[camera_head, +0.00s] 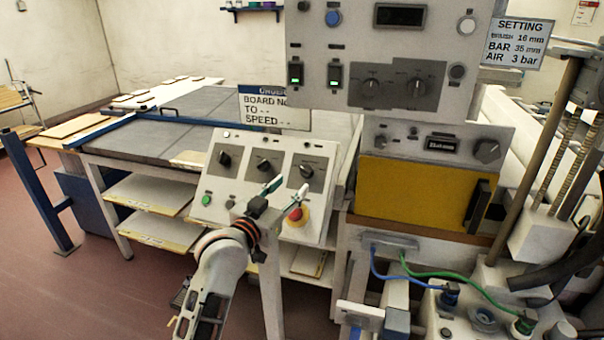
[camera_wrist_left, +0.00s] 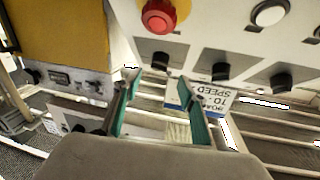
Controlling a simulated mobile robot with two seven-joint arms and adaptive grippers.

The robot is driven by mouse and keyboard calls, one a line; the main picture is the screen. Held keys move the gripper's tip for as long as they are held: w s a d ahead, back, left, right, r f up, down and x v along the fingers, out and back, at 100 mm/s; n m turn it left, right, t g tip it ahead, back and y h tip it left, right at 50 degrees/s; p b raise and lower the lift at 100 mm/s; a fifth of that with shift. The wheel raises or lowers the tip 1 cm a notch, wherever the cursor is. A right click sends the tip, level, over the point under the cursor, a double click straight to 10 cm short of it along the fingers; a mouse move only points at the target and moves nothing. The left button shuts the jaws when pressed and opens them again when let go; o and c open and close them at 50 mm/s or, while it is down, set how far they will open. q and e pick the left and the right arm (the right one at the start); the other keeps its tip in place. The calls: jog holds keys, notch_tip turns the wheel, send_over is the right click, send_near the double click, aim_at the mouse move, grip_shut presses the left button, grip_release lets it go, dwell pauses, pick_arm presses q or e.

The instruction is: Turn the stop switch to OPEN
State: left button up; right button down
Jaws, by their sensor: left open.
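A sloped grey control panel (camera_head: 222,188) carries three dark rotary switches: a left one (camera_head: 224,158), a middle one (camera_head: 263,164) and a right one (camera_head: 305,170). Their labels are too small to read, so I cannot tell which is the stop switch or how it is set. My left gripper (camera_head: 287,188) is open and empty in front of the panel's lower right part, below the right switch. In the left wrist view its green-lined fingers (camera_wrist_left: 160,82) stand apart, with the right switch (camera_wrist_left: 160,60) just beyond them. My right gripper is not in view.
A red mushroom button (camera_head: 296,216) on a yellow base sits close beside my left fingers. A green button (camera_head: 206,199) is at the panel's lower left. A yellow-fronted unit (camera_head: 412,192) stands to the right, with blue and green hoses below it.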

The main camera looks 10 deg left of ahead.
aim_at(305, 172)
pick_arm(q)
jog(key=x, duration=0.7)
jog(key=shift+w, duration=0.3)
jog(key=c, duration=1.1)
